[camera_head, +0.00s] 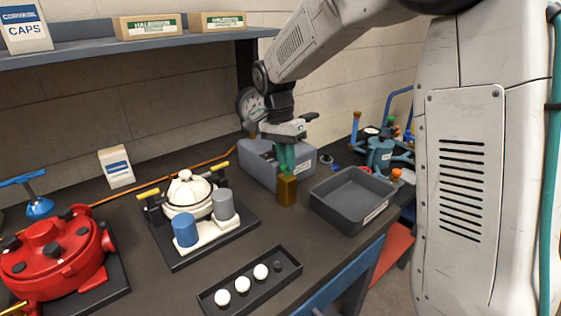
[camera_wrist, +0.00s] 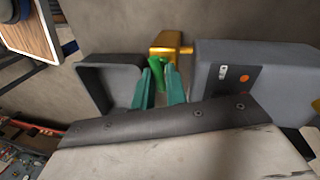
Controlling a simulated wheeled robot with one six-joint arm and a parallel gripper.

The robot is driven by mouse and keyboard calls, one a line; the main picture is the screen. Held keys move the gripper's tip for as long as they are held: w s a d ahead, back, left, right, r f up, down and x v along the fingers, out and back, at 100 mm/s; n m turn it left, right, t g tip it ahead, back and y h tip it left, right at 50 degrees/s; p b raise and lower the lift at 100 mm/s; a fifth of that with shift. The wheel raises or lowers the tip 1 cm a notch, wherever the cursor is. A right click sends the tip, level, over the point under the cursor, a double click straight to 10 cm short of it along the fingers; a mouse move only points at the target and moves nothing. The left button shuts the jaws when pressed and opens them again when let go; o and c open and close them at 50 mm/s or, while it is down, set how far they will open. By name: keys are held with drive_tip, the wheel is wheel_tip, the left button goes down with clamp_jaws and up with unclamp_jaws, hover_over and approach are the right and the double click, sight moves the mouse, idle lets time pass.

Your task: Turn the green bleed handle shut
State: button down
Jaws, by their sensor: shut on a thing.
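The green bleed handle (camera_wrist: 157,64) shows between my teal fingertips in the wrist view, in front of a brass block (camera_wrist: 166,42). My gripper (camera_wrist: 160,88) is shut on the handle. In the head view my gripper (camera_head: 287,168) points down at the top of the brass block (camera_head: 288,191), which stands upright on the bench in front of a grey box. The handle cannot be told apart from my teal fingers in the head view. How far the handle is turned is not clear.
The grey box (camera_head: 258,165) stands close behind the block, with a dial gauge (camera_head: 250,106) above. An open grey bin (camera_head: 352,200) is just right. A white motor (camera_head: 187,196), a tray of white caps (camera_head: 249,281) and a red housing (camera_head: 50,255) lie left and in front.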

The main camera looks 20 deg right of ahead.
drive_tip(key=shift+s+d+f+m, duration=0.25)
drive_tip(key=shift+m, duration=0.75)
drive_tip(key=c, duration=1.5)
unclamp_jaws()
drive_tip(key=shift+d, duration=0.1)
drive_tip(key=shift+o, duration=0.2)
drive_tip(key=shift+d+r, duration=0.1)
drive_tip(key=shift+w+r, duration=0.1)
drive_tip(key=shift+r, duration=0.05)
wheel_tip(320, 180, up, 7)
drive_tip(key=w, duration=0.1)
drive_tip(key=shift+w+a+r, duration=0.15)
drive_tip(key=shift+a+r, duration=0.05)
drive_tip(key=shift+a, duration=0.15)
